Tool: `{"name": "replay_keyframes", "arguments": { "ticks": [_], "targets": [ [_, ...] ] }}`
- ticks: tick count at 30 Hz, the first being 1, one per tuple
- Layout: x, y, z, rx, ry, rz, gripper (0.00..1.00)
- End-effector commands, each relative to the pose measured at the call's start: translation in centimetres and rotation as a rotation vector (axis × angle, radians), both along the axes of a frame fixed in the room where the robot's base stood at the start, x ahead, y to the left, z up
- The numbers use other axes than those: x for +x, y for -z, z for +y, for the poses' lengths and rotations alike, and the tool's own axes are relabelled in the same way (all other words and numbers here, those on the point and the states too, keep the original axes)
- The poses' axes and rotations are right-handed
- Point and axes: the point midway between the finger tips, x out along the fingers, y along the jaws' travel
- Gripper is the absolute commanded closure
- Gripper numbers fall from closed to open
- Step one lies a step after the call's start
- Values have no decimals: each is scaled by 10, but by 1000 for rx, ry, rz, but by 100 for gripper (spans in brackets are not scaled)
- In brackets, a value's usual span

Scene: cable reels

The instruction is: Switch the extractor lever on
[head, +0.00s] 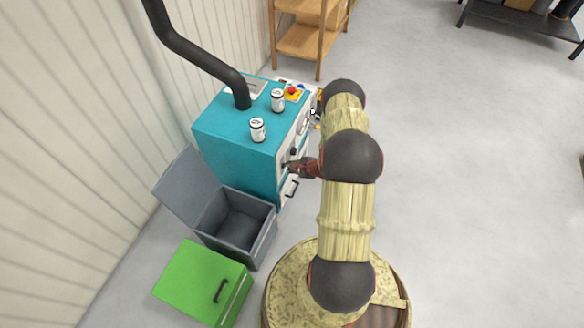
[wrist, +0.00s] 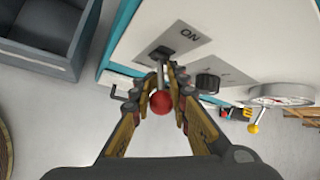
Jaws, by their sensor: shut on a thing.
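The extractor is a teal cabinet (head: 232,150) with a light front panel, which also fills the top of the wrist view (wrist: 245,30). Its lever, with a red ball knob (wrist: 161,102), comes out of a dark slot plate (wrist: 175,49) beside an "ON" label (wrist: 187,31). My gripper (wrist: 167,78) is shut on the lever, its fingers on either side of the stem and knob. In the head view my gripper (head: 291,167) is at the cabinet front, partly hidden by my arm. The lever itself is not clear there.
A black dial (wrist: 208,83), a round gauge (wrist: 281,95) and a yellow-knobbed handle (wrist: 254,128) are beside the lever. Two cans (head: 278,100) (head: 257,130) stand on top. An open grey bin (head: 265,245) and a green box (head: 200,280) are nearby.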

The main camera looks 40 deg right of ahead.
Motion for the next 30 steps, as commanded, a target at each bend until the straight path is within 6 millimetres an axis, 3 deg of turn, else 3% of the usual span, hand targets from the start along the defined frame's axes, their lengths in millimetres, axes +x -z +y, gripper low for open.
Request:
{"name": "replay_keyframes", "arguments": {
  "ticks": [18, 19, 27, 30],
  "targets": [
    [4, -4, -3, -21, 1, 31, 100],
    [4, -4, -3, -21, 1, 31, 84],
    [3, -3, -2, -19, 0, 34, 69],
    [2, -3, -1, -18, 0, 34, 69]
  ]
}}
